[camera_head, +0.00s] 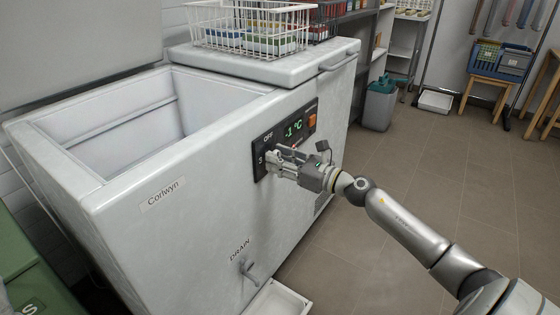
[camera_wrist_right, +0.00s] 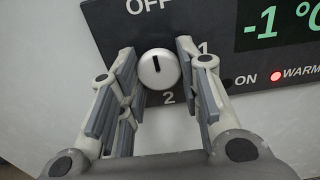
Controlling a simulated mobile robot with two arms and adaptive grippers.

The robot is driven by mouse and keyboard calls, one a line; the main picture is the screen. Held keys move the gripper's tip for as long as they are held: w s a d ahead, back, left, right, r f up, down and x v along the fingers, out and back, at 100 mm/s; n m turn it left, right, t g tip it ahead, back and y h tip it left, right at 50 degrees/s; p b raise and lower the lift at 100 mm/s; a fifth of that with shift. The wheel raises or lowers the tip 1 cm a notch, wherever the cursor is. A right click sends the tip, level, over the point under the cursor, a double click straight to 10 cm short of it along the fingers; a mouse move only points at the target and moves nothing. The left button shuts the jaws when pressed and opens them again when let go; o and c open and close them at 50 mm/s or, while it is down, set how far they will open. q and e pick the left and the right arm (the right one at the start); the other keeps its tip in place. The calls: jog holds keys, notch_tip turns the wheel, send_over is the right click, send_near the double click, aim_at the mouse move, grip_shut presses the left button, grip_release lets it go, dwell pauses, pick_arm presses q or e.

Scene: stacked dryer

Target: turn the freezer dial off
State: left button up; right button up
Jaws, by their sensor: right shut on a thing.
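The freezer dial (camera_wrist_right: 158,70) is a round, light grey knob with a short dark mark pointing up towards the OFF label (camera_wrist_right: 150,5). Labels 1 and 2 show at its right and below it. My right gripper (camera_wrist_right: 157,58) is shut on the dial, one finger on each side. In the head view the same gripper (camera_head: 278,164) reaches the black control panel (camera_head: 259,147) and hides most of the dial. The display (camera_head: 294,129) reads -1 °C, and the red WARM light (camera_wrist_right: 275,76) is lit. The ON light looks dark. My left gripper is not in view.
The white chest freezer (camera_head: 190,215) stands open on its left side. A wire basket (camera_head: 250,28) of packages sits on its closed right part. A drain spout (camera_head: 249,271) and white tray (camera_head: 279,300) are low in front. The tiled floor (camera_head: 400,160) at right is largely clear.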

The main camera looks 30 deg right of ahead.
jog(key=shift+a+f, duration=0.1)
jog(key=shift+f, duration=0.1)
jog(key=o, duration=0.8)
jog(key=shift+c, duration=0.2)
jog(key=shift+o, duration=1.2)
jog(key=shift+r, duration=0.1)
jog(key=v, duration=1.2)
